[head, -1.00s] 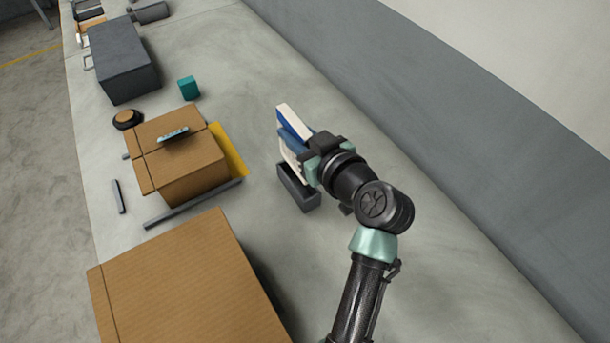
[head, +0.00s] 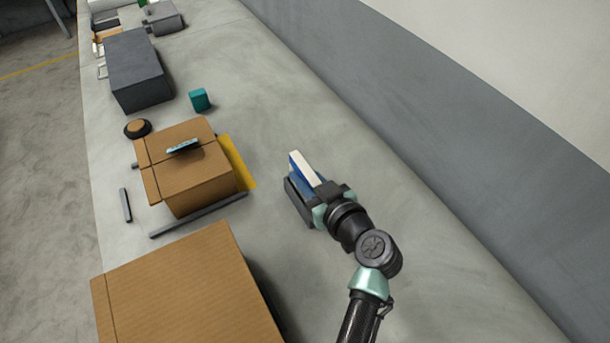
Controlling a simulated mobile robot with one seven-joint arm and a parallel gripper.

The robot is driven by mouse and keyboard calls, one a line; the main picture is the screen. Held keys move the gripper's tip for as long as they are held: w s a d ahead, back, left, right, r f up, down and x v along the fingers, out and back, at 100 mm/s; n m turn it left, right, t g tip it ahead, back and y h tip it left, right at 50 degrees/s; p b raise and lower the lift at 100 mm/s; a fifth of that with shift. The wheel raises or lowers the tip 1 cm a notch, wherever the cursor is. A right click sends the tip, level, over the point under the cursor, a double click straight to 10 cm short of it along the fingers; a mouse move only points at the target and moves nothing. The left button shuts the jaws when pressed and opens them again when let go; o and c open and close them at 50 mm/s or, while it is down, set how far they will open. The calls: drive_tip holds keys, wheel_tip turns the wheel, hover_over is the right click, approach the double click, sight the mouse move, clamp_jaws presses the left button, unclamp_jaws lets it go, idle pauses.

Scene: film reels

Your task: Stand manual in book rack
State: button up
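The manual (head: 305,169), a book with a white page edge and a blue cover, stands upright at the dark grey book rack (head: 297,204). Its lower part is hidden behind the rack wall, so it appears to be down in the rack; I cannot tell whether it touches the bottom. My gripper (head: 323,199) is at the near end of the manual, just above the rack's near end. It appears shut on the manual, though the fingertips are mostly hidden.
A cardboard box (head: 190,180) with a small blue-white item on top stands left of the rack, with a yellow sheet (head: 238,165) beside it. A larger box (head: 185,300) is nearer. A teal block (head: 199,99) lies farther back. The bench right of the rack is clear.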

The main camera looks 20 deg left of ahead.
drive_tip(key=o, duration=0.4)
drive_tip(key=shift+o, duration=0.2)
